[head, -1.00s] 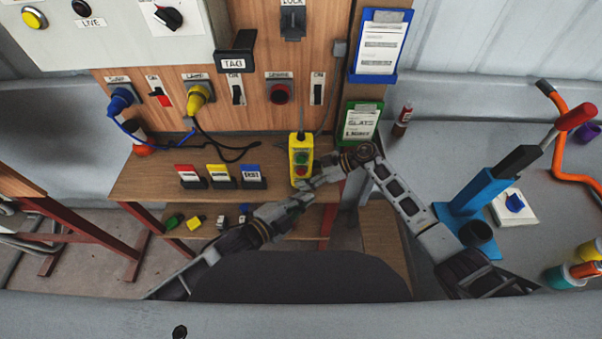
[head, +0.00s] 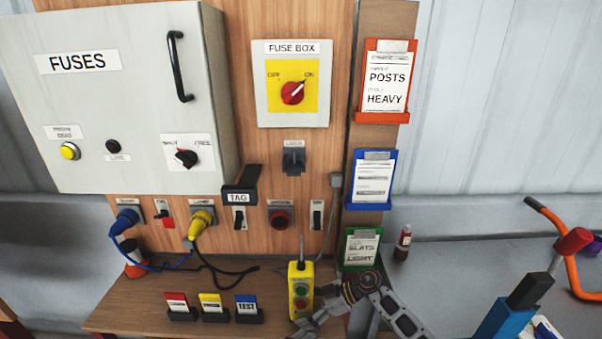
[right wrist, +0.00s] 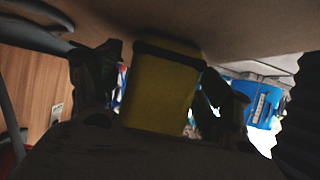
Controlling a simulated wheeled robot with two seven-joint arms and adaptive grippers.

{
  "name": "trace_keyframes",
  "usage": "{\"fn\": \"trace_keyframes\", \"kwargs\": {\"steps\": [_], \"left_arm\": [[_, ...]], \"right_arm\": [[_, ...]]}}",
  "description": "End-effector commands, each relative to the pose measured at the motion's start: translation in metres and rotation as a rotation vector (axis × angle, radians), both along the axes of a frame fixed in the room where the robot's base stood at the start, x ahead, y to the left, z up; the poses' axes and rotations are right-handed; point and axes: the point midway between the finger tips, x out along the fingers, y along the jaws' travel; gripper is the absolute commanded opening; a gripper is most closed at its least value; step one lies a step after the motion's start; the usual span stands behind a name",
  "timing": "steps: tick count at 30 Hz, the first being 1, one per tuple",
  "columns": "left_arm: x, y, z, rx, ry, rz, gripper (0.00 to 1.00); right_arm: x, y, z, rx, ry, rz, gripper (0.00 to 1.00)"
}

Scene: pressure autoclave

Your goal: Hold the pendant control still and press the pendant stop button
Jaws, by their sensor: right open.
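The yellow pendant control (head: 296,272) stands upright at the back of the wooden bench, with a green button (head: 301,289) above a red stop button (head: 301,303). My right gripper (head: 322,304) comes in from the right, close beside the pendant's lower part. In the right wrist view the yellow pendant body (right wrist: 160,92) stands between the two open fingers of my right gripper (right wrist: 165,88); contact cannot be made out. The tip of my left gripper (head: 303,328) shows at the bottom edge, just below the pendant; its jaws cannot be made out.
Red, yellow and blue label cards (head: 212,305) stand left of the pendant. Black and blue cables (head: 232,279) lie behind them. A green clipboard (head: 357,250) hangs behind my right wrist. A small red bottle (head: 403,243) and a blue stand with a red-tipped lever (head: 512,310) are to the right.

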Motion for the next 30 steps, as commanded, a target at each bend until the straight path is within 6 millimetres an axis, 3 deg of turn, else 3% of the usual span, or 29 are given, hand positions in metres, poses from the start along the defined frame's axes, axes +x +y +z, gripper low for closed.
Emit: {"fn": "trace_keyframes", "kwargs": {"steps": [14, 30], "left_arm": [[0.0, 0.0, 0.0, 0.0, 0.0, 0.0, 0.0], [0.0, 0.0, 0.0, 0.0, 0.0, 0.0, 0.0]], "right_arm": [[0.001, -0.007, 0.003, -0.001, 0.0, -0.001, 0.79], [0.0, -0.057, 0.03, -0.002, -0.001, 0.0, 0.79]]}}
